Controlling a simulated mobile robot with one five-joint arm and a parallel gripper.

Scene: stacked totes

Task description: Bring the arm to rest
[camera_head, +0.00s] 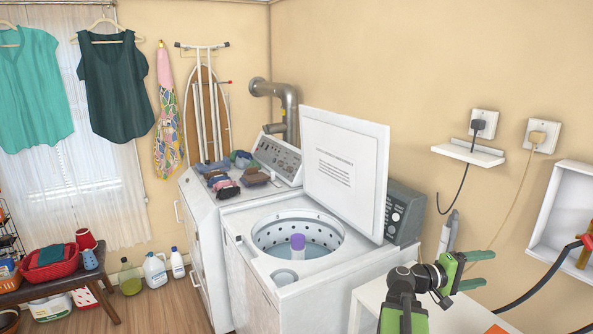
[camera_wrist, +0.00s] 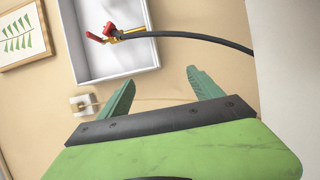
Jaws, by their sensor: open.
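My gripper (camera_head: 477,270) is at the lower right in the head view, at the end of my green and black arm, above a white surface (camera_head: 370,296). Its two green fingers point right, toward the wall. In the wrist view the gripper (camera_wrist: 163,92) shows its fingers spread apart with nothing between them. Beyond the fingertips are the beige wall and a white recessed box (camera_wrist: 77,50) with red and yellow valve parts (camera_wrist: 118,32) and a dark hose.
An open top-loading washer (camera_head: 290,262) with its lid (camera_head: 345,165) raised stands left of my arm. A dryer (camera_head: 205,215) with folded cloths is behind it. Wall outlets (camera_head: 541,135), a small shelf (camera_head: 468,153) and hanging cords are near the gripper.

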